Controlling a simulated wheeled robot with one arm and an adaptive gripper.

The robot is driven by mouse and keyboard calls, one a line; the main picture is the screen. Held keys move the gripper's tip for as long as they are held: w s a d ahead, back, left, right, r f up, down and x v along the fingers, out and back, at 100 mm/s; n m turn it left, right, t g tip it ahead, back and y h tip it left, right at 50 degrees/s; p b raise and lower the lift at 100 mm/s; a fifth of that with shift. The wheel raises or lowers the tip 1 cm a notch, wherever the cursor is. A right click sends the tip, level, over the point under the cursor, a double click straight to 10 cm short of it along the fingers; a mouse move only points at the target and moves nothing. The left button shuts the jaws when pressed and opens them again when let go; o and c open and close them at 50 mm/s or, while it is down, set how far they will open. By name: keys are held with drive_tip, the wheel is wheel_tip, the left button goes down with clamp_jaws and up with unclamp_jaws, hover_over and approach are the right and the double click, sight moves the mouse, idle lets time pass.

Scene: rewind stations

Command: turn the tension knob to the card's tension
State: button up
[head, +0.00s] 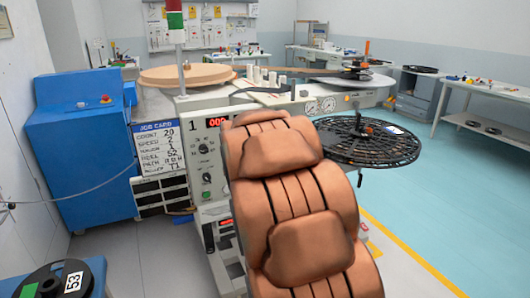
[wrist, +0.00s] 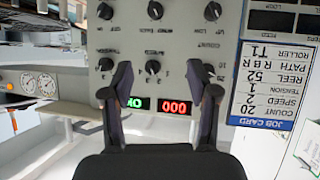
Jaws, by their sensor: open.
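The job card (head: 160,152) hangs on the left side of the machine and reads tension 1; it shows upside down in the wrist view (wrist: 277,85). The machine's control panel (wrist: 180,35) carries several dark knobs with white pointers. In the head view my arm hides the gripper.
A red display (wrist: 174,106) reads 000, beside a green one (wrist: 138,103). Gauges (head: 320,105) sit on the machine's right. A black spoked reel (head: 365,140) juts out at right. A blue cabinet (head: 85,145) stands left. The floor at right is clear.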

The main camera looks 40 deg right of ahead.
drive_tip(key=w+d+f+n+t+h+b, duration=0.15)
drive_tip(key=d+t+b, duration=0.3)
drive_tip(key=d, duration=0.45)
drive_tip(key=w+d+f+t+y+b, duration=0.15)
drive_tip(key=d+t+b, duration=0.35)
drive_tip(key=d, duration=0.5)
drive_tip(key=w+d+r+t+h, duration=0.1)
drive_tip(key=w+d+r, duration=0.1)
drive_tip(key=w, duration=0.4)
drive_tip(key=shift+w+r, duration=0.3)
drive_tip(key=shift+w, duration=0.05)
drive_tip(key=shift+t, duration=0.25)
clamp_jaws()
